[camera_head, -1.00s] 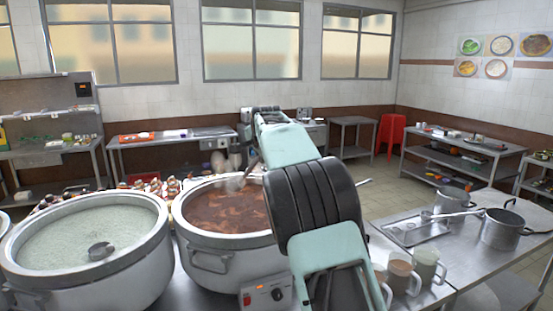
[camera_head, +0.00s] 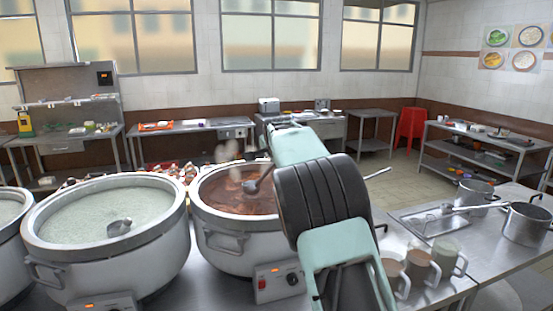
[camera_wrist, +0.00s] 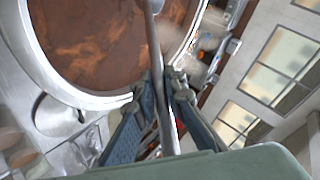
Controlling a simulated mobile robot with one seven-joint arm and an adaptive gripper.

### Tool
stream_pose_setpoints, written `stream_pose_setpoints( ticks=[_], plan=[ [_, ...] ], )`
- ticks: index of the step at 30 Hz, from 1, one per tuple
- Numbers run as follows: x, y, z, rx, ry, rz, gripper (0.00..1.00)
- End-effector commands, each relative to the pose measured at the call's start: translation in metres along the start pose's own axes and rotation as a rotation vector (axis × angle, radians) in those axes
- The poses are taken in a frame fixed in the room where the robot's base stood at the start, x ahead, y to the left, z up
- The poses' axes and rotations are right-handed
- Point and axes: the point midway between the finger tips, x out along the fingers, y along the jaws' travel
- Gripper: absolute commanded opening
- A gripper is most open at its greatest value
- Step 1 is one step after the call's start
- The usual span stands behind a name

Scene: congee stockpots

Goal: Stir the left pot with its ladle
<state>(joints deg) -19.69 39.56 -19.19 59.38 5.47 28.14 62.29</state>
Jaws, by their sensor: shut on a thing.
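A large grey pot (camera_head: 232,240) of red-brown soup stands at the centre in the head view; its rim also shows in the wrist view (camera_wrist: 52,72). A ladle's bowl (camera_head: 251,187) is at the soup near the pot's far right side; contact is unclear. In the wrist view my gripper (camera_wrist: 168,82) is shut on this ladle's handle (camera_wrist: 157,55), beside the rim. My arm hides the gripper in the head view.
Another pot (camera_head: 12,245) is cut off at the left edge. Several mugs (camera_head: 421,266) stand right of my arm. A metal tray (camera_head: 430,224) and small saucepans (camera_head: 526,222) are further right on the counter. Behind are side tables and a red stool (camera_head: 411,128).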

Motion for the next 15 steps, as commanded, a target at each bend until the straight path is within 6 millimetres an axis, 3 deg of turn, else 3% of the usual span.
stream_pose_setpoints(
  ticks=[15],
  plan=[
    [0.036,0.042,0.031,0.001,-0.001,-0.001,0.0]
  ],
)
